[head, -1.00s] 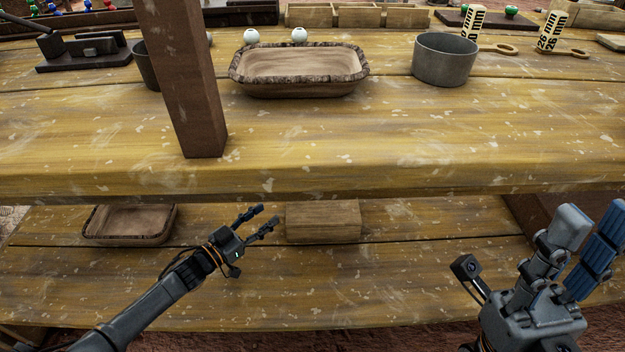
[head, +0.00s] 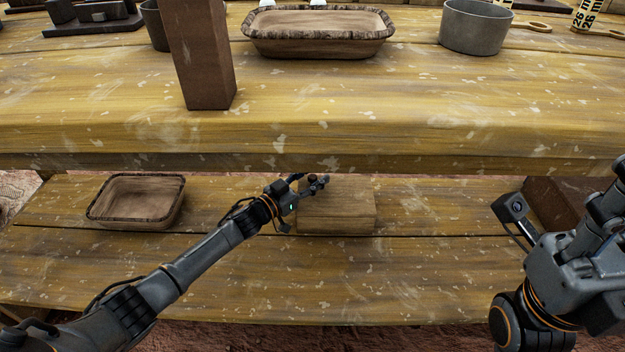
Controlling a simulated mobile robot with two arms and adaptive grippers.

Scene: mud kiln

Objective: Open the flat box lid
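The flat wooden box (head: 345,207) sits on the lower shelf below the front edge of the upper table, with its lid appearing closed. My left gripper (head: 318,184) is at the box's upper left, its fingers over the top near a small dark knob-like piece. Whether the fingers touch the box or close on that piece cannot be made out. My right gripper is out of the picture; only my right arm (head: 575,270) shows at the right edge, away from the box.
A wooden tray (head: 137,222) lies on the lower shelf left of the box. The upper table (head: 400,118) overhangs behind the box and carries a wooden tray (head: 318,48), a grey pot (head: 474,28) and a brown post (head: 200,60). The lower shelf in front is clear.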

